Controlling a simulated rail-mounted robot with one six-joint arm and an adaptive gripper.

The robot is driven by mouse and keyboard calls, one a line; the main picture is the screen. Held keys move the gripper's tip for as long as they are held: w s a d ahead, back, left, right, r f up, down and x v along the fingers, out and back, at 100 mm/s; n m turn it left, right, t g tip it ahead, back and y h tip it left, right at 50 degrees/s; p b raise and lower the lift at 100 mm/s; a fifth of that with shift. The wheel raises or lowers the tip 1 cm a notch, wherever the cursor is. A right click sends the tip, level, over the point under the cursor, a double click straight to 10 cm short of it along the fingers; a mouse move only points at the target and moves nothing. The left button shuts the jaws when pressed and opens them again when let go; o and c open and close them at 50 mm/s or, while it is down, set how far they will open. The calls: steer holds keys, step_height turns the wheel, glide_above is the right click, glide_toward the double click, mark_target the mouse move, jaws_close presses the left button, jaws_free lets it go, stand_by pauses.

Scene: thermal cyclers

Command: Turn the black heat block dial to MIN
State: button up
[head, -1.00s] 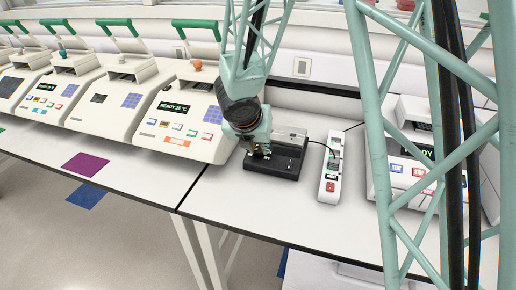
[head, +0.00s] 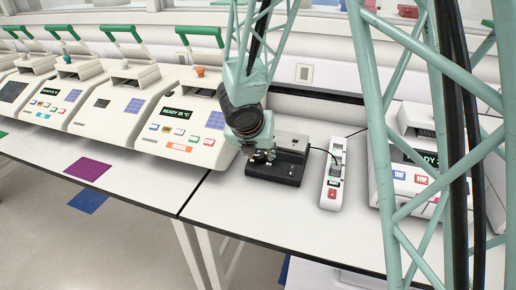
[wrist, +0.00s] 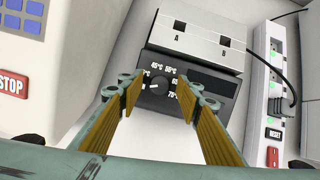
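The heat block (head: 283,172) is a black box with a pale metal top on the bench, partly behind my arm in the head view. In the wrist view, its black dial (wrist: 160,80) sits on the sloping front panel (wrist: 158,103), ringed by temperature labels such as 45°C and 55°C. A small white mark on the dial appears to point left. The MIN label cannot be read; the left finger covers part of the scale. My gripper (wrist: 161,85) is open, with one yellow-padded finger on each side of the dial. Whether the fingers touch it cannot be told.
Thermal cyclers (head: 187,132) stand close on the left and another (head: 412,172) on the right. The bench front is clear.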

steer(key=shift+s+r, duration=0.1)
steer(key=v, duration=1.1)
steer(key=shift+s+r, duration=0.15)
steer(key=shift+r, duration=0.25)
steer(key=shift+a, duration=0.1)
